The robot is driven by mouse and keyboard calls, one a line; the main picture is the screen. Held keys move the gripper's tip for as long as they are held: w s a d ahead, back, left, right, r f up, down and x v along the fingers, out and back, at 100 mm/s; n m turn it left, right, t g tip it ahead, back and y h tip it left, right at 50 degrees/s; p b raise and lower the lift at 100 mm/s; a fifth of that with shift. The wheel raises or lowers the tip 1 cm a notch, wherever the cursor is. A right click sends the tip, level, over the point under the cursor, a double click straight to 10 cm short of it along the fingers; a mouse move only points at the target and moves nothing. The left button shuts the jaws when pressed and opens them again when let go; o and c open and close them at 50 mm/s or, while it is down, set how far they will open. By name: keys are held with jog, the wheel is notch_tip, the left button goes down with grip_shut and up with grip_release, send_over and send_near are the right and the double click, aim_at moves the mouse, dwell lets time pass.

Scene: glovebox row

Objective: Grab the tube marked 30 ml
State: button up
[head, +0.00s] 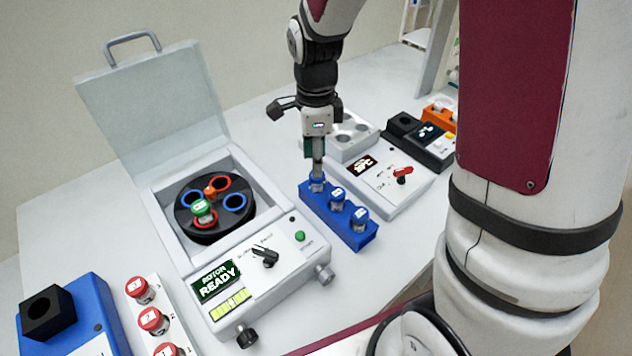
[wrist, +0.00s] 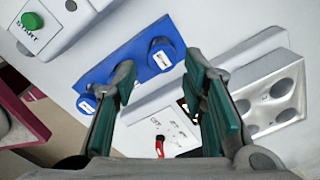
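A blue rack (head: 349,233) holds blue-capped tubes in a row, with white labels too small to read. I cannot tell which is marked 30 ml. The far tube (head: 317,183) is right under my gripper (head: 317,174); the middle tube (head: 338,196) and near tube (head: 360,216) stand clear. In the wrist view my gripper (wrist: 161,75) is open, its green-padded fingers apart. The end tube's cap (wrist: 162,55) shows between the fingertips, with no visible grip on it. Another cap (wrist: 88,103) shows left of the left finger, which hides part of the rack (wrist: 120,62).
An open-lidded centrifuge (head: 275,270) left of the rack has a green-capped tube (head: 202,208) in its rotor. Red-capped tubes (head: 152,320) stand front left beside a blue device (head: 85,305). A white device with a red knob (head: 403,176) is close right of the rack.

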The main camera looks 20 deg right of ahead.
aim_at(317, 186)
jog(key=shift+d+f, duration=0.15)
jog(key=shift+f, duration=1.3)
jog(key=shift+d+f, duration=0.1)
jog(key=shift+f, duration=1.3)
jog(key=shift+w, duration=0.1)
jog(key=c, duration=0.9)
